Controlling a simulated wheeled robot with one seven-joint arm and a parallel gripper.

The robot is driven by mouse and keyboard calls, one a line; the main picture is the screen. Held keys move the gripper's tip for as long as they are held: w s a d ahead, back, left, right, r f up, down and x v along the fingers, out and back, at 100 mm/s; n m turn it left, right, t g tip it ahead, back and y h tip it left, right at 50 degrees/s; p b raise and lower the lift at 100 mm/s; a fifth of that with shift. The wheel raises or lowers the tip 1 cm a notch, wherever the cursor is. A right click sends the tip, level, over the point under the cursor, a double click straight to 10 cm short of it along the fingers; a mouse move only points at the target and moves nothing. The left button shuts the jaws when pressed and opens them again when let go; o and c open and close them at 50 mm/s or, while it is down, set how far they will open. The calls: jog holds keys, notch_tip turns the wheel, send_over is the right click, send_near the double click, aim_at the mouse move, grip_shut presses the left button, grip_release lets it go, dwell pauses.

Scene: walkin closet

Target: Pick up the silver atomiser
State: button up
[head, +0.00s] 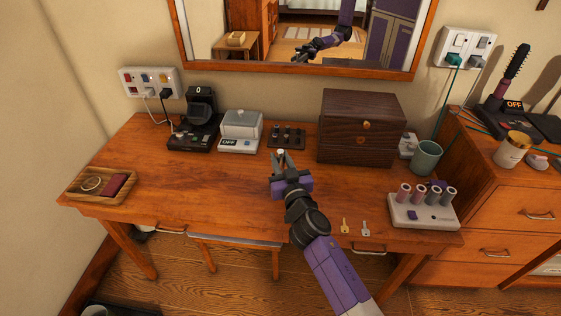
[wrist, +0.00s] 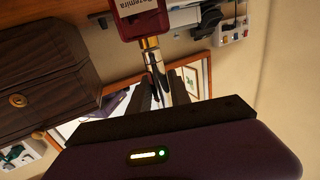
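The silver atomiser (wrist: 157,66) shows in the wrist view as a shiny slim cylinder with a gold collar, joined end to end with a dark red lettered part (wrist: 140,18). My gripper (head: 281,158) is over the middle of the desk, its narrow-set fingers on both sides of the silver cylinder and apparently shut on it. In the head view only a small pale tip shows between the fingers; the red part is hidden. I cannot tell whether the red part touches the desk.
The wooden desk (head: 190,205) carries a dark wooden box (head: 357,150) right of my gripper, a scale (head: 240,143) and dark rack (head: 287,138) behind, two keys (head: 345,227) and a roller stand (head: 424,214) at front right, and a wooden tray (head: 75,192) at left.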

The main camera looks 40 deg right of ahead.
grip_shut()
jog(key=shift+r, duration=0.15)
notch_tip(320, 180, up, 20)
jog(key=p, duration=0.8)
jog(key=shift+f, duration=0.25)
jog(key=f+b, duration=0.3)
jog(key=b, duration=0.1)
jog(key=f+b, duration=0.4)
jog(key=d+f+b, duration=0.1)
jog(key=f+b, duration=0.3)
jog(key=shift+s, duration=0.15)
jog(key=shift+a+f+b, duration=0.25)
jog(key=shift+f+b, duration=0.25)
jog(key=shift+b, duration=0.4)
jog(key=shift+a+f, duration=0.2)
jog(key=shift+a, duration=0.05)
